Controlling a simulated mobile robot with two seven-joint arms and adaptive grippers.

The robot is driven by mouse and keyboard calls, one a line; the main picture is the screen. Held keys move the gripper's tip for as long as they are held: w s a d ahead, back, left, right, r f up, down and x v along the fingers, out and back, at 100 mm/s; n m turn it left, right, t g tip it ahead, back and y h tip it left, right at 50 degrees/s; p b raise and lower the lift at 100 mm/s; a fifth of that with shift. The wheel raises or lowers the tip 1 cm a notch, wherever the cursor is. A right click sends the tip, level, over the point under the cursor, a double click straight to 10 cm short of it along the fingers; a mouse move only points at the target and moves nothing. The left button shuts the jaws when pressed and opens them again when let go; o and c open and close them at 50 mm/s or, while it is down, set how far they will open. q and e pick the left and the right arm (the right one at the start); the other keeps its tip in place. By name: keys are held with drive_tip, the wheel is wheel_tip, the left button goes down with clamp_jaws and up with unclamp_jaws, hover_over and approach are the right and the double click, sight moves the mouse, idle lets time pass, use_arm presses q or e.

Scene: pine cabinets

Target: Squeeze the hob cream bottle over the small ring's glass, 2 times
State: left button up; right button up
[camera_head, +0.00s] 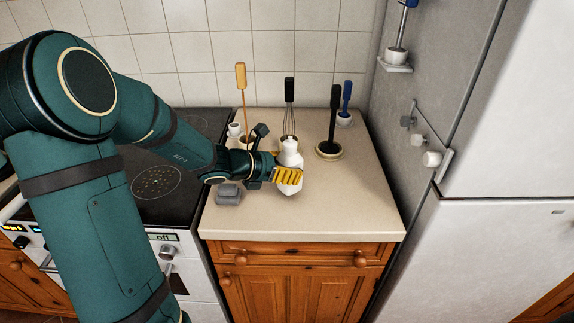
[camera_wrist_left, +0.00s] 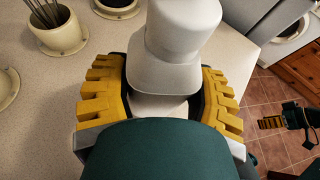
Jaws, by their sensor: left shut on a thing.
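The hob cream bottle (camera_head: 290,156) is white and looks upright over the worktop, right of the hob. My left gripper (camera_head: 287,178) is shut on it, and the yellow finger pads lie on both sides of the bottle (camera_wrist_left: 178,40) in the left wrist view. I cannot tell whether its base touches the worktop. The black glass hob (camera_head: 178,205) is at the left, with a ring (camera_head: 157,182) showing; my left arm hides part of the hob. My right gripper (camera_wrist_left: 272,122) shows small at the right of the left wrist view, its jaws unclear.
Behind the bottle stand a whisk (camera_head: 289,95), a black-handled utensil (camera_head: 334,110), a blue-handled brush (camera_head: 347,97) and an orange-handled utensil (camera_head: 241,80). A grey block (camera_head: 229,194) lies near the hob edge. The fridge (camera_head: 500,240) closes the right side. The worktop's front right (camera_head: 350,210) is clear.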

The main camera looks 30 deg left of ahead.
use_arm(q)
drive_tip(key=shift+f+b, duration=0.7)
drive_tip(key=shift+f, duration=0.15)
idle(0.3)
drive_tip(key=o, duration=0.9)
drive_tip(key=shift+r, duration=0.1)
drive_tip(key=shift+p+v, duration=0.7)
drive_tip(key=shift+v, duration=0.45)
drive_tip(key=p+v, duration=0.3)
drive_tip(key=v, duration=0.3)
drive_tip(key=shift+s+r, duration=0.15)
drive_tip(key=shift+s, duration=0.15)
